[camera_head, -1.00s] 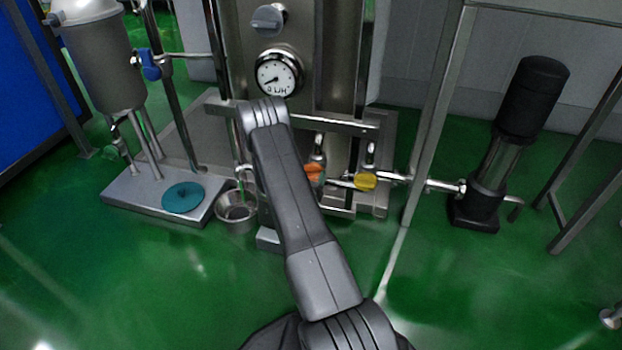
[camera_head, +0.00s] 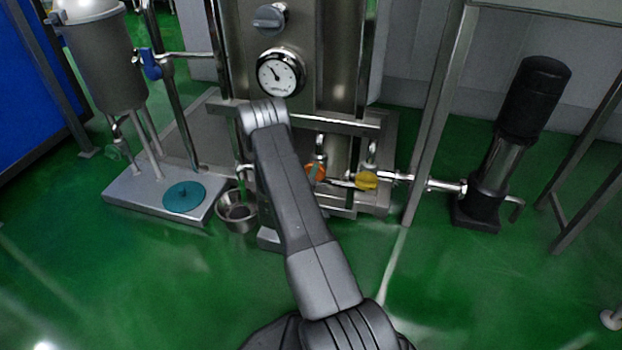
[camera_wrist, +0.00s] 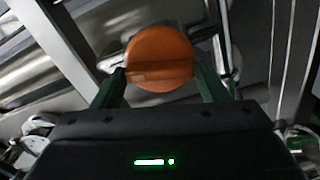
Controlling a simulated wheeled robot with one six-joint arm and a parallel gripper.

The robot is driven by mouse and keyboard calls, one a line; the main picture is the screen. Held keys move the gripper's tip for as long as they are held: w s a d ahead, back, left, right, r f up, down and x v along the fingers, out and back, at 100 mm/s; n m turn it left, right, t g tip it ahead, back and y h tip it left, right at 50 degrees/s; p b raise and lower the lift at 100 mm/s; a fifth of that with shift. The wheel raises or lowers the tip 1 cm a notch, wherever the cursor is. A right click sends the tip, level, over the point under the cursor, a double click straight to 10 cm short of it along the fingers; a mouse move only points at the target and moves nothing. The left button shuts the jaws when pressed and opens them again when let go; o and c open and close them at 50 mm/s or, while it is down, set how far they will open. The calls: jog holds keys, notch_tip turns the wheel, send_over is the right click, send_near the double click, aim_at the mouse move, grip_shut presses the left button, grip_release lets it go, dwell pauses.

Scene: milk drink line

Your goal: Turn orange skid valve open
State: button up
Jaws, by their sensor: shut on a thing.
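The orange skid valve (camera_wrist: 160,55) is a round orange handle with a raised bar across it. In the wrist view it sits between the two green fingers of my gripper (camera_wrist: 158,80), which is shut on it. In the head view only part of the orange valve (camera_head: 317,172) shows beside my arm, low on the steel skid. My gripper's fingers are hidden behind my arm there.
A yellow valve (camera_head: 366,180) sits just right of the orange one on the same pipework. A round gauge (camera_head: 280,73) is above. A steel pot (camera_head: 238,212) stands on the green floor to the left, near a teal disc (camera_head: 184,197). A black pump (camera_head: 532,98) stands right.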

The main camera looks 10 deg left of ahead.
jog(key=shift+f+n, duration=0.1)
jog(key=shift+n, duration=1.5)
jog(key=o, duration=0.8)
jog(key=shift+o, duration=0.2)
jog(key=s+p, duration=0.4)
jog(key=s, duration=1)
jog(key=shift+a, duration=0.25)
